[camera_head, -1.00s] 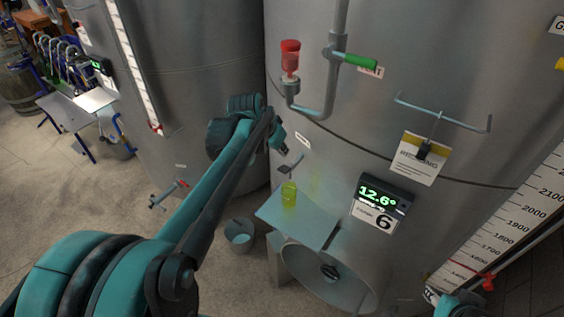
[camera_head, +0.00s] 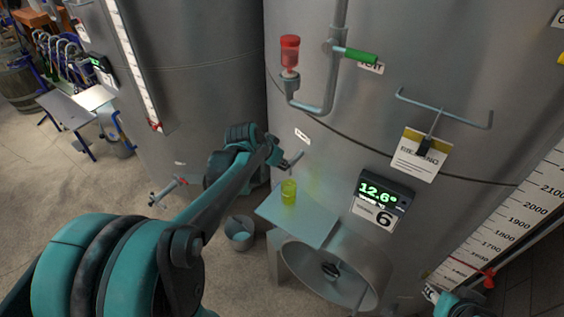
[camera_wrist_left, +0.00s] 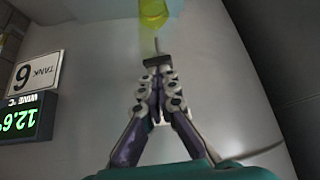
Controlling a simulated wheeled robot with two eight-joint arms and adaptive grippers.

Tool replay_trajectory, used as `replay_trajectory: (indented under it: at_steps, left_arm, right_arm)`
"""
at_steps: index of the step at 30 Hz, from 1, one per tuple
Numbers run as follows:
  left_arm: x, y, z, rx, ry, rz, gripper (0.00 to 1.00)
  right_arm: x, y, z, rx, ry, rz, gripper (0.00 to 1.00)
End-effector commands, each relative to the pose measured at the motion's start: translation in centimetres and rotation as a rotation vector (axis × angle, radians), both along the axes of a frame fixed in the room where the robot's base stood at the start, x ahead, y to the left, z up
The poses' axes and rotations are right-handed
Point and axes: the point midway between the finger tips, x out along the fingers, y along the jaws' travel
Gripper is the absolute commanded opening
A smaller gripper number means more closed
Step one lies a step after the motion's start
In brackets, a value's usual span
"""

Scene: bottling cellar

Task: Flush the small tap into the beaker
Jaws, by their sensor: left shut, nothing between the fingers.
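The small tap (camera_head: 294,159) sticks out low on the front of the steel tank, above a grey shelf. The beaker (camera_head: 289,193) stands upright on that shelf below the tap and holds yellow-green liquid. It also shows at the top edge of the left wrist view (camera_wrist_left: 153,10). My left gripper (camera_head: 277,154) is beside the tap in the head view. In the left wrist view its fingers (camera_wrist_left: 155,80) are shut and empty, with a small dark block (camera_wrist_left: 157,61), perhaps part of the tap, just beyond the tips. Whether they touch is unclear.
The shelf (camera_head: 311,226) sits above the tank's round hatch (camera_head: 330,272). A bucket (camera_head: 239,235) stands on the floor left of it. A pipe with a green-handled valve (camera_head: 357,56) and a display (camera_head: 383,195) are on the tank. Part of my right arm shows at bottom right.

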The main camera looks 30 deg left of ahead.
Motion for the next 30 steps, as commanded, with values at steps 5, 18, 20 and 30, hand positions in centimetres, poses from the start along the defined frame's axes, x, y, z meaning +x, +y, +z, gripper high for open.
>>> replay_trajectory:
  at_steps: [5,18,20,30]
  left_arm:
    - [-0.9,0.1,-2.1,-0.011,-0.142,0.004,0.0]
    - [-1.0,0.1,-2.0,-0.01,-0.14,0.001,0.0]
    - [-1.0,0.1,-2.0,-0.009,-0.139,0.001,0.0]
    - [-1.0,0.1,-2.0,-0.009,-0.139,0.001,0.0]
  right_arm:
    - [0.0,0.0,-3.3,0.0,0.0,0.0,0.4]
    - [0.0,0.0,-3.2,0.0,0.0,0.0,0.4]
    - [0.0,0.0,-3.2,0.0,0.0,0.0,0.4]
    - [0.0,0.0,-3.2,0.0,0.0,0.0,0.4]
